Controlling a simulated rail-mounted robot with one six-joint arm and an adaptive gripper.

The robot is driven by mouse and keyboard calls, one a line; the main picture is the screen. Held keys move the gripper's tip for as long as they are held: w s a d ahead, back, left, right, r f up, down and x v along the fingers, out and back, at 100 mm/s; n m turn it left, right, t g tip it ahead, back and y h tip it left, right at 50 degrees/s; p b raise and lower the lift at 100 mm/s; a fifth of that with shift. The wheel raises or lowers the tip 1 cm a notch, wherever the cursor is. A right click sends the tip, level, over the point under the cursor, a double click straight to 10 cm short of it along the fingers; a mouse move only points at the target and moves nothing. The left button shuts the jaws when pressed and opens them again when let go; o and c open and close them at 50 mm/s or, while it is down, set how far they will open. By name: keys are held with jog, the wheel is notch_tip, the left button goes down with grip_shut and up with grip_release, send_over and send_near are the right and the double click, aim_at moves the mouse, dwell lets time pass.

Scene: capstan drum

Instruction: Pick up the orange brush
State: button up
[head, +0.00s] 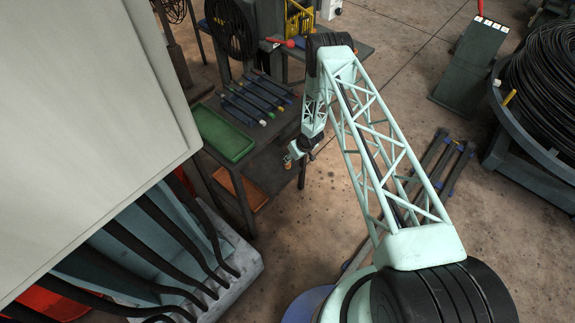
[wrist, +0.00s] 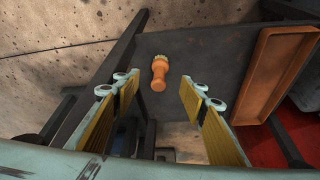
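The orange brush (wrist: 159,76) lies on a dark flat surface in the wrist view. It has a rounded orange handle toward me and a pale bristle end away from me. My gripper (wrist: 159,88) is open, with one yellow-padded finger on each side of the brush in the picture. The fingers appear apart from it, and I cannot tell how far off it is. In the head view my gripper (head: 297,152) hangs at the right edge of the dark workbench (head: 262,160). I cannot make out the brush clearly there.
An orange tray (wrist: 283,75) lies right of the brush; it also shows low under the bench in the head view (head: 240,188). Dark bench legs (wrist: 100,75) stand near the left finger.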

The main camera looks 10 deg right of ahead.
jog(key=shift+b+x, duration=2.5)
jog(key=shift+x, duration=1.65)
jog(key=shift+f, duration=0.1)
jog(key=shift+b+x, duration=2.3)
jog(key=shift+x, duration=0.35)
jog(key=shift+d, duration=0.1)
jog(key=c, duration=1.1)
